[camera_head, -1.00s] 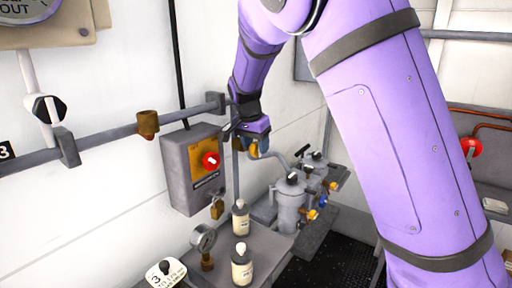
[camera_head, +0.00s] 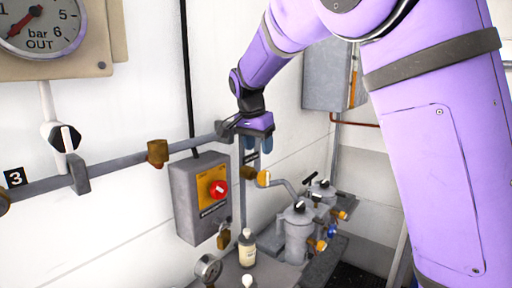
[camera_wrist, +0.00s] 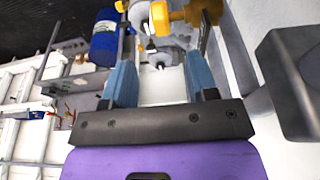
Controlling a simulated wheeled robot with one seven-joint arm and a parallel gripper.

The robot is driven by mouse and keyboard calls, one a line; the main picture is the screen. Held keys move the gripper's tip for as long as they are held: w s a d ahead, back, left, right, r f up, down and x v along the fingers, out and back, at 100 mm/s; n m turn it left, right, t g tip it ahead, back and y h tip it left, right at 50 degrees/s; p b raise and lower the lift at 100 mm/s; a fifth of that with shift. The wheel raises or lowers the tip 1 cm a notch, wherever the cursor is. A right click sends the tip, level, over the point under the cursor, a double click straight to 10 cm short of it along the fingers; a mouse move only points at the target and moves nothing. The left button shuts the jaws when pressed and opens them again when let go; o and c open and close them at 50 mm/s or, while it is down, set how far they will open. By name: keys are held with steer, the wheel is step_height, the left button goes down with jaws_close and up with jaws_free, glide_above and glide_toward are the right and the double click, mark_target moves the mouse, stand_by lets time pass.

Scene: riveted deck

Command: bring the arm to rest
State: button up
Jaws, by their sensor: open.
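My purple arm reaches across the upper right of the head view and bends down to my gripper (camera_head: 257,146). The gripper hangs in front of the white wall, near the right end of the grey pipe and above the filter housings. In the wrist view the two blue-grey fingers (camera_wrist: 161,85) stand apart with nothing held between them. A yellow-brass fitting (camera_wrist: 185,14) shows beyond the right fingertip. Whether it touches the finger I cannot tell.
A grey switch box (camera_head: 200,198) with a red knob (camera_head: 218,189) hangs left of the gripper. Below stand a bottle (camera_head: 247,248), a small gauge (camera_head: 208,268) and grey filter housings (camera_head: 298,232). A large pressure gauge (camera_head: 40,25) is upper left. A blue cylinder (camera_wrist: 105,38) shows in the wrist view.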

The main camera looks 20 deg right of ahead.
steer(key=s+d+r+n+y, duration=0.2)
steer(key=s+d, duration=0.3)
steer(key=s, duration=0.3)
steer(key=s+d+r+n+y, duration=0.1)
steer(key=s+d+n+y, duration=0.2)
steer(key=s, duration=0.5)
steer(key=s+f+n+t+h, duration=0.1)
steer(key=s+n, duration=0.2)
steer(key=s, duration=0.7)
steer(key=s+d+f+n+t+h, duration=0.1)
steer(key=s+n+t, duration=0.1)
steer(key=s, duration=0.7)
steer(key=shift+s+d+n+h, duration=0.2)
steer(key=shift+s+n+h, duration=0.1)
steer(key=shift+s+n, duration=0.1)
